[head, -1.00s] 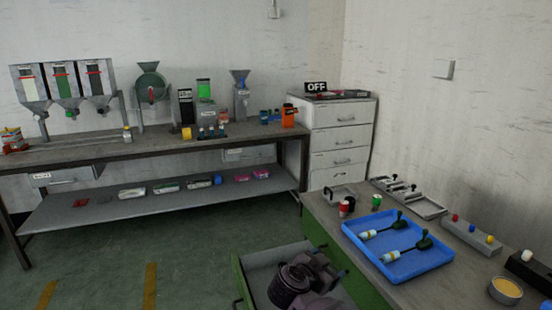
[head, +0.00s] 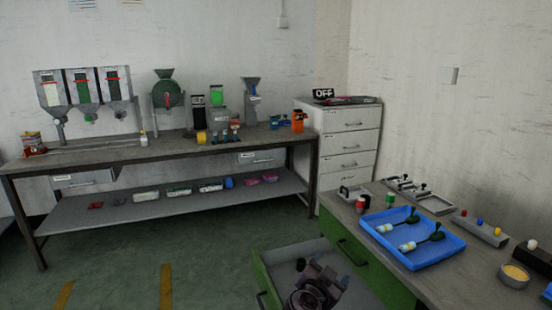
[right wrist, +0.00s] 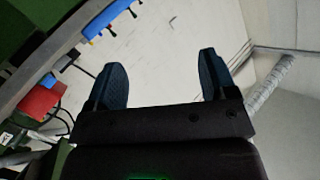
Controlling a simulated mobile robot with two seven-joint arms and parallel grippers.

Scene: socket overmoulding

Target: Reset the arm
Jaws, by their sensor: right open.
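My right gripper (head: 323,272) shows at the bottom of the head view, in front of the open drawer of the green workbench. In the right wrist view its two dark fingers (right wrist: 160,68) stand wide apart with nothing between them. My left gripper is in neither current view.
The green workbench's drawer (head: 268,284) is pulled out beneath my right gripper. On that bench stand a blue tray (head: 452,252) with two socket-like parts, a grey rack (head: 435,204) and a yellow-filled bowl (head: 514,276). A long table (head: 170,149) with hoppers and a white cabinet (head: 343,143) stand behind. Green floor is clear between.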

